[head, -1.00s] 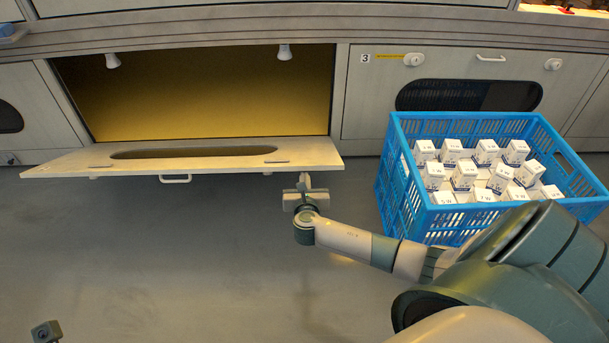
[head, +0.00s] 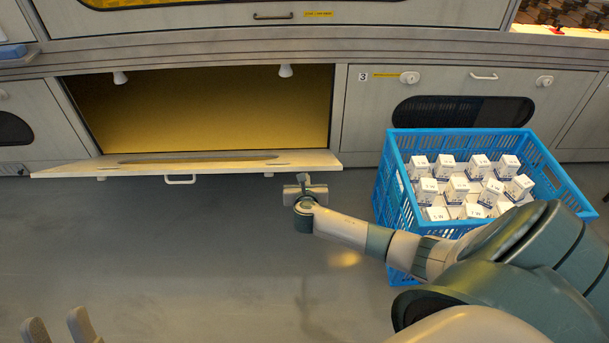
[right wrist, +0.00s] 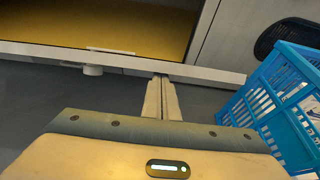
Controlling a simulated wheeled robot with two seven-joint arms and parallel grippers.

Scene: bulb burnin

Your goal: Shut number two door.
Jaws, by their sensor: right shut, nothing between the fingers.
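Number two door (head: 110,169) is the pale panel hinged at the bottom of the open bay (head: 200,115); it is folded down, nearly level and seen almost edge-on. Its handle (head: 180,179) shows at the front edge. My right gripper (head: 305,190) is by the door's right front corner, shut and empty. In the right wrist view its fingertips (right wrist: 161,80) reach the door's edge (right wrist: 205,74); I cannot tell whether they touch. My left gripper (head: 60,328) is at the lower left, fingers apart, away from the door.
A blue crate (head: 384,190) of white bulb boxes stands on the floor at the right, in front of the shut door marked 3 (head: 440,82). Two white lamp fittings (head: 286,71) show at the bay's top. The floor (head: 200,250) before the door is clear.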

